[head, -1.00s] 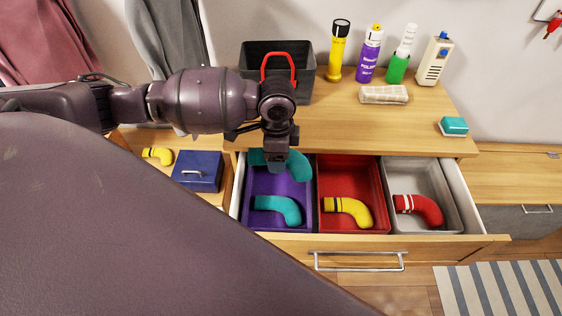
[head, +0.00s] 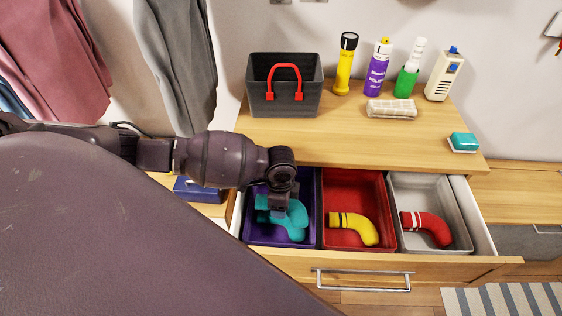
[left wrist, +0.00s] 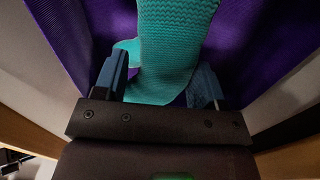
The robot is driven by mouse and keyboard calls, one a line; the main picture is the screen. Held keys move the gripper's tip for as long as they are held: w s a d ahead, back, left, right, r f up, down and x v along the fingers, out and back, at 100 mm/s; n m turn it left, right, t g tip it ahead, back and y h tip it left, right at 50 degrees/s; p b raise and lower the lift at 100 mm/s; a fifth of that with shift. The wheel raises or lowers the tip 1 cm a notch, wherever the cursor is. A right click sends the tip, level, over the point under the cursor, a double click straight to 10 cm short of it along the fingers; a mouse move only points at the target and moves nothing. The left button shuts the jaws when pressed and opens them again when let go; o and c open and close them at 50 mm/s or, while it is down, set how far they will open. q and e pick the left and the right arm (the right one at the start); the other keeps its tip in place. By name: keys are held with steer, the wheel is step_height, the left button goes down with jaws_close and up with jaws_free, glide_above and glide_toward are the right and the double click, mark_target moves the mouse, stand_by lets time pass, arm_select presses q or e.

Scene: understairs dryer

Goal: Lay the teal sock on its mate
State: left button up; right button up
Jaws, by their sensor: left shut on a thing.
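My left gripper (head: 279,208) is down in the purple compartment (head: 309,186) of the open drawer, shut on a teal sock (head: 294,217). In the left wrist view the teal sock (left wrist: 165,70) lies between the two blue fingers, with purple compartment walls around it. The mate, also teal, lies in the same compartment and is now mostly hidden under the held sock and gripper. I cannot tell whether the two socks touch. My right gripper is not in view.
A red compartment (head: 345,190) holds a yellow sock (head: 355,229), and a grey one (head: 415,187) holds a red sock (head: 428,226). A blue box (head: 196,190) is left of the drawer.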

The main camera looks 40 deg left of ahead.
arm_select(q)
steer(key=shift+f, duration=0.45)
step_height(320, 180, down, 3)
steer(key=shift+f+b, duration=0.1)
steer(key=shift+b, duration=0.25)
steer(key=shift+f, duration=0.35)
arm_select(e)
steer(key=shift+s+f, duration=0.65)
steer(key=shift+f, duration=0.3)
arm_select(q)
steer(key=shift+f, duration=0.3)
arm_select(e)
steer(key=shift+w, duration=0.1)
arm_select(q)
steer(key=shift+s+d+f, duration=0.1)
steer(key=shift+f, duration=0.1)
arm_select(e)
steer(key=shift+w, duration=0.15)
